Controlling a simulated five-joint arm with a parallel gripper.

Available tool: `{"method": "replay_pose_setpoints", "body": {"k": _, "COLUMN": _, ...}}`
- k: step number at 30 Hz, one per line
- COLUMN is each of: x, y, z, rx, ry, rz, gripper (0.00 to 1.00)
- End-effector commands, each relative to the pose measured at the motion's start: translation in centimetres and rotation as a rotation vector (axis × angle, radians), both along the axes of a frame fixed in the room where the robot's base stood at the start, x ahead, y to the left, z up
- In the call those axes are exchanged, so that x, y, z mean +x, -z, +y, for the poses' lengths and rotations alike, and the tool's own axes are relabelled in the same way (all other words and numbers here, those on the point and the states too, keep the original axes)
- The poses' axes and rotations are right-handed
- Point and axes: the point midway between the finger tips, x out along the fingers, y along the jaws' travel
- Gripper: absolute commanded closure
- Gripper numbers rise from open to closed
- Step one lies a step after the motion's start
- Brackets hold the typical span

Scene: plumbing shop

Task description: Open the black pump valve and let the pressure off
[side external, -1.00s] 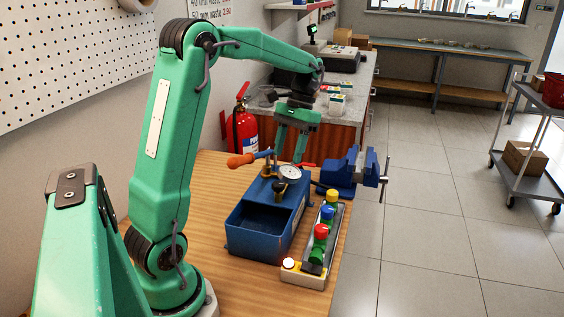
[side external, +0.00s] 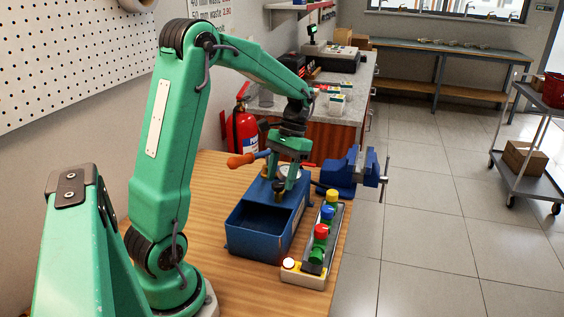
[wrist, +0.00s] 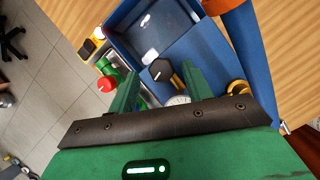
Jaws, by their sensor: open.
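The blue test pump (side external: 262,238) stands on the wooden bench, with an open tank at its near end. Its black valve knob (wrist: 160,70), on a brass stem, shows in the wrist view between the lines of my two fingers, just past their tips. In the side view the knob (side external: 278,188) is small and dark, close to the fingertips. My gripper (side external: 283,184) is open and points down over the pump top; its fingers also show in the wrist view (wrist: 160,76). I cannot tell if they touch the knob. The white gauge (wrist: 178,100) is partly hidden.
An orange-handled lever (side external: 242,160) sticks out left of the pump. A blue vise (side external: 342,172) stands behind right. A brass fitting (wrist: 237,90) sits on the pump.

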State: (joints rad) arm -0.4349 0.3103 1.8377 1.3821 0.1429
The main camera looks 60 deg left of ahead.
Motion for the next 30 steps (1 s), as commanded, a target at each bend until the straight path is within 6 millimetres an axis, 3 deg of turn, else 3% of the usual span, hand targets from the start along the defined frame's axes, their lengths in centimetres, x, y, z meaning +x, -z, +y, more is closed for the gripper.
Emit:
{"method": "replay_pose_setpoints", "body": {"k": 12, "x": -0.33, "y": 0.78, "z": -0.08, "rx": -0.001, "ry": 0.000, "rz": 0.000, "gripper": 0.50}}
{"method": "replay_pose_setpoints", "body": {"k": 13, "x": -0.33, "y": 0.78, "z": -0.08, "rx": -0.001, "ry": 0.000, "rz": 0.000, "gripper": 0.52}}
{"method": "replay_pose_setpoints", "body": {"k": 18, "x": -0.32, "y": 0.76, "z": -0.09, "rx": -0.001, "ry": 0.000, "rz": 0.000, "gripper": 0.86}}
{"method": "replay_pose_setpoints", "body": {"k": 20, "x": -0.31, "y": 0.76, "z": -0.12, "rx": 0.000, "ry": 0.001, "rz": 0.000, "gripper": 0.94}}
{"method": "replay_pose_setpoints", "body": {"k": 30, "x": -0.28, "y": 0.73, "z": -0.22, "rx": 0.015, "ry": -0.041, "rz": 0.010, "gripper": 0.94}}
